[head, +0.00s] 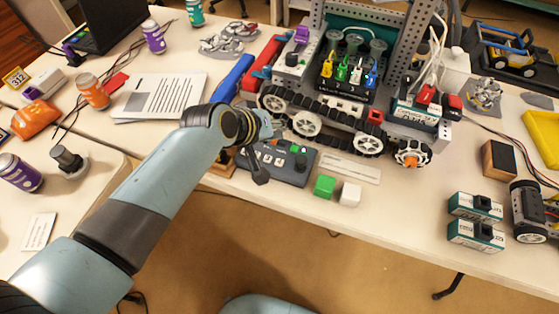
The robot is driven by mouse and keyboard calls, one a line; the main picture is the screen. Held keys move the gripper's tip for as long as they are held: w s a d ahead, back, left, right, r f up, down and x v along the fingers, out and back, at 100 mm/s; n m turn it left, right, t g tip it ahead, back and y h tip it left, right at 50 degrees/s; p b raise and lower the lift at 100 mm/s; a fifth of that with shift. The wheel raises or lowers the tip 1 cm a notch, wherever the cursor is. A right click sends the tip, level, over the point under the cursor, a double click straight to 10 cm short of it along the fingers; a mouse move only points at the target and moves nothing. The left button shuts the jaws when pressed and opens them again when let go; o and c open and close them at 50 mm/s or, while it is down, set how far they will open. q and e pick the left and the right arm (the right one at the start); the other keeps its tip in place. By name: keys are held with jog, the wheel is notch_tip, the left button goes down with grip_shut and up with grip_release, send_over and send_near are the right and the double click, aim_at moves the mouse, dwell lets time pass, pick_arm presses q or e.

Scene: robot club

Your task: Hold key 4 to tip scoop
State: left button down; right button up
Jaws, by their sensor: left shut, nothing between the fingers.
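A dark grey key pad (291,172) lies near the front edge of the table, with a small green key (295,149) and several dark keys. I cannot read the key numbers. My left gripper (260,178) is shut and empty, over the left part of the pad, hiding some of it. I cannot tell whether its tip touches a key. Behind the pad stands a tracked robot (308,124) with black treads, white wheels and a grey metal frame (398,50). I cannot clearly make out its scoop. My right gripper is not in view.
A green cube (325,186) and a white cube (349,194) sit right of the pad, below a pale ruler-like strip (350,169). A printed sheet (160,96) lies at left. Battery boxes (475,236) stand at right. The table between cubes and boxes is clear.

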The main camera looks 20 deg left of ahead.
pick_arm(q)
jog(key=b, duration=0.6)
send_over(277, 160)
notch_tip(277, 160, down, 7)
jog(key=shift+r, duration=0.1)
jog(key=shift+f+b, duration=0.7)
jog(key=shift+f, duration=0.1)
jog(key=shift+f, duration=0.35)
dwell(0.4)
